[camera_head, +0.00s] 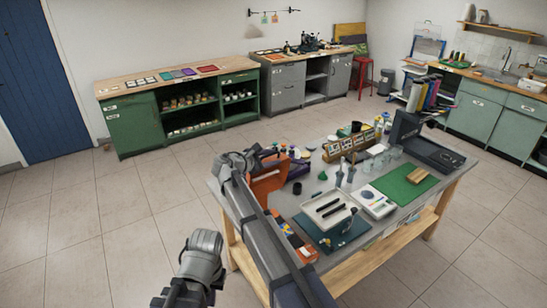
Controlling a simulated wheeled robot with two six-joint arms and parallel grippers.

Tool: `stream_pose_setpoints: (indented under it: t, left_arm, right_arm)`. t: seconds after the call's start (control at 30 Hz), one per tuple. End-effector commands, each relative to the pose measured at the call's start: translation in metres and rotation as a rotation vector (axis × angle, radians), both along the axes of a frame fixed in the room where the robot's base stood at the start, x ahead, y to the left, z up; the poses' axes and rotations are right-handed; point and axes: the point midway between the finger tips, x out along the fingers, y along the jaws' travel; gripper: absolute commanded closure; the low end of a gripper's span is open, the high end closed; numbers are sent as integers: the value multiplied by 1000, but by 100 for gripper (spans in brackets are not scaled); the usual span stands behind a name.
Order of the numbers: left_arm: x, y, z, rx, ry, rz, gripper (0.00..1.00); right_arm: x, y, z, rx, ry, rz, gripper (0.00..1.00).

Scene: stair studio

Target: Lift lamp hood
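No part is clearly marked as the lamp hood. A dark grey hinged-looking unit (404,127) stands at the right end of the grey worktable, beside a dark flat tray or base (434,153); I cannot tell whether its upright part is the hood. My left gripper (178,296) is at the bottom edge, left of the table, partly cut off. My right gripper (262,154) is over the table's left end, small and partly hidden by my arm. Both are apart from the dark unit.
The worktable (375,243) is crowded with a white tray (326,208), a scale (371,201), a green mat (403,187), bottles and an orange bin (268,178). Green cabinets (138,125) and a red stool (362,75) stand behind. The tiled floor left of the table is clear.

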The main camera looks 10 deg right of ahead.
Motion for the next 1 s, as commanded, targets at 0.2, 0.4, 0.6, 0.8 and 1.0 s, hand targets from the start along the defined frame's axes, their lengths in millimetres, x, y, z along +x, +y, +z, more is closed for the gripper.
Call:
stream_pose_setpoints:
  t: [0.2,0.4,0.6,0.8,1.0]
  left_arm:
    - [0,0,15,-1,0,2,100]
    - [0,0,21,-1,0,2,100]
    - [0,0,22,-1,0,2,100]
    - [0,0,22,-1,0,2,100]
    - [0,0,22,-1,0,2,100]
  right_arm:
    - [-20,31,15,0,0,4,58]
    - [-32,50,21,0,0,2,58]
    - [-35,56,22,0,-1,1,58]
    - [-35,56,22,0,-1,1,58]
    - [-58,38,5,108,-25,-55,58]
